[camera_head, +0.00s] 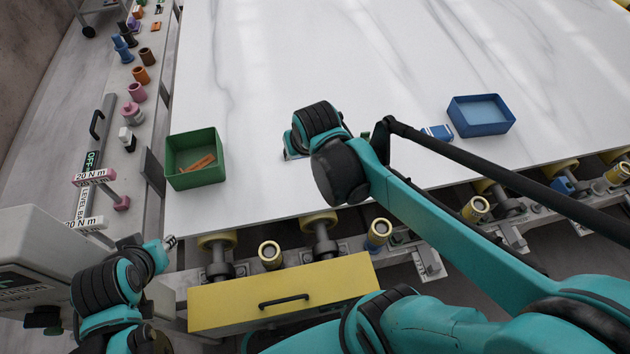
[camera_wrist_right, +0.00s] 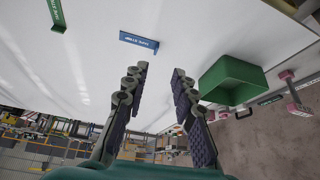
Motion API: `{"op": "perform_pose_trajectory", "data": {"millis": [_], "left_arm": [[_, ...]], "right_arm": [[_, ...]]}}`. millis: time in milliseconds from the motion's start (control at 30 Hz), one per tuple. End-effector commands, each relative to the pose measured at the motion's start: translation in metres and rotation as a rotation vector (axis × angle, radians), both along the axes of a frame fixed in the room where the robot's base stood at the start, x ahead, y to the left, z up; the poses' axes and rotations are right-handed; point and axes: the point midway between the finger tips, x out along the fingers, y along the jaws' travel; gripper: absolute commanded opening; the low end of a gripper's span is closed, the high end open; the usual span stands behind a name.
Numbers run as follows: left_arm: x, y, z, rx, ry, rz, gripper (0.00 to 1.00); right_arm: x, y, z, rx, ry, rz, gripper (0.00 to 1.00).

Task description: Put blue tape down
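The blue tape (camera_wrist_right: 139,40) is a flat blue strip with white lettering, lying on the white slab in the right wrist view. My right gripper (camera_wrist_right: 160,72) is open and empty, its two fingers apart, with the strip beyond the fingertips and touching neither. In the head view my right wrist hides the right fingers and most of the slab beneath them. A green strip (camera_wrist_right: 57,15) with lettering lies at the upper left of the wrist view. My left gripper (camera_head: 170,242) is off the slab at lower left; its fingers are too small to read.
A green box (camera_head: 178,181) holding a brownish piece stands on the slab's left corner. A blue box (camera_head: 480,129) stands at right, with a small blue item (camera_head: 437,132) beside it. Rollers and a yellow drawer (camera_head: 284,294) line the front. The slab's far part is clear.

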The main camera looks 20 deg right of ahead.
Motion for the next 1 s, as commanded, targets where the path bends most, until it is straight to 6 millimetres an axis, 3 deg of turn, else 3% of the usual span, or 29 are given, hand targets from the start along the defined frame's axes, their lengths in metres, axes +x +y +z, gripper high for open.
{"op": "perform_pose_trajectory", "data": {"millis": [33,200,400,967,1000], "left_arm": [[0.0,0.0,0.0,0.0,0.0,0.0,0.3],[0.0,0.0,0.0,0.0,0.0,0.0,0.3],[0.0,0.0,0.0,0.0,0.0,0.0,0.3],[0.0,0.0,-0.002,0.0,0.0,0.0,0.3],[0.0,0.0,-0.002,0.0,0.0,0.0,0.3]], "right_arm": [[-0.018,-0.001,0.004,-0.001,-0.013,0.011,0.27],[-0.066,-0.001,0.007,-0.008,-0.061,0.051,0.27],[-0.097,-0.001,0.002,-0.017,-0.098,0.08,0.27],[-0.104,0.0,-0.002,-0.019,-0.108,0.088,0.27],[-0.104,0.0,-0.002,-0.019,-0.107,0.088,0.16]]}}
